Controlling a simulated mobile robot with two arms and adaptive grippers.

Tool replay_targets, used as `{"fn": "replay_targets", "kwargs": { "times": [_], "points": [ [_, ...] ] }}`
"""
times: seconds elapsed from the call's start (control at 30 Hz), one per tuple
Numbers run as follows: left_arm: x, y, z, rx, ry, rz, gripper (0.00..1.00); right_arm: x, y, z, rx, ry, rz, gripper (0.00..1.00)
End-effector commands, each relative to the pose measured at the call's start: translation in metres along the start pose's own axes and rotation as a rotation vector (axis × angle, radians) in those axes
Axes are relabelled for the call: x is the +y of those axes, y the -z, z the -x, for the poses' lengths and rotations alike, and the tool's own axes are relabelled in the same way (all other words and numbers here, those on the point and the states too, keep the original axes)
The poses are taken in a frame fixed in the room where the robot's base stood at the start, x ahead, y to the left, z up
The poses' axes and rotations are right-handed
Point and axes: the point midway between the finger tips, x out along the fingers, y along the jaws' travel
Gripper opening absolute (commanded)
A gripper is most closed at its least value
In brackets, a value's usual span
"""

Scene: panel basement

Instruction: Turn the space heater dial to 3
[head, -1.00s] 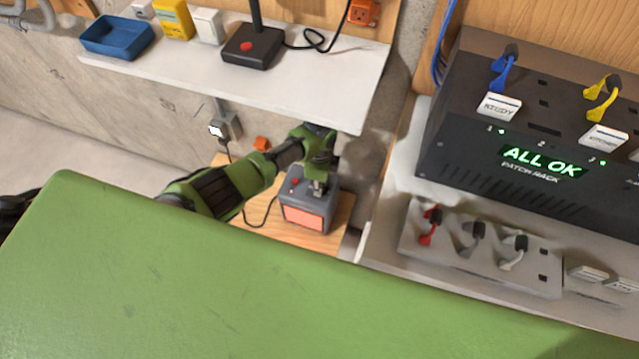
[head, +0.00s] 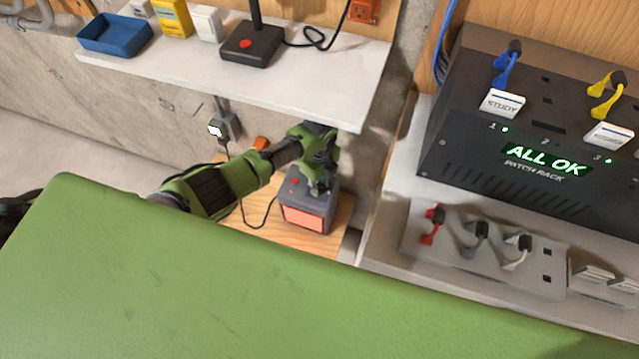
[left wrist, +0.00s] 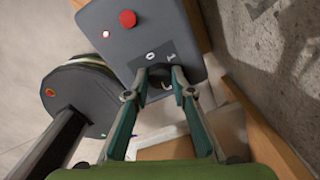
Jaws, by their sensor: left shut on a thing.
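The space heater (head: 308,217) is a small grey box with a glowing orange front, standing on a low wooden surface. In the left wrist view its grey top (left wrist: 110,45) carries a red button and the marks 0 and 1. The dark dial (left wrist: 160,86) is between my left fingertips, largely hidden by them. My left gripper (head: 318,188) reaches down onto the heater's top from above. In the left wrist view, the left gripper (left wrist: 163,78) is shut on the dial. The dial's pointer and other marks cannot be made out. My right gripper is not in view.
A white shelf (head: 330,90) overhangs just behind the left gripper, with a blue tray (head: 117,36) and a black joystick box (head: 252,42) on it. The patch rack (head: 530,150) stands to the right. A concrete wall is close behind the heater.

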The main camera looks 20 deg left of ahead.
Motion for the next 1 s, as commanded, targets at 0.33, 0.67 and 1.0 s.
{"fn": "replay_targets", "kwargs": {
  "times": [0.33,0.67,1.0],
  "points": [
    [0.0,0.0,0.0,0.0,-0.001,-0.003,0.25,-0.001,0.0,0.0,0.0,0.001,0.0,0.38],
    [0.0,0.0,0.0,0.0,0.0,-0.002,0.4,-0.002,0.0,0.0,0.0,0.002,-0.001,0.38],
    [-0.001,-0.001,0.024,-0.001,0.003,-0.003,0.4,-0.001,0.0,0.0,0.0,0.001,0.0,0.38]
  ]
}}
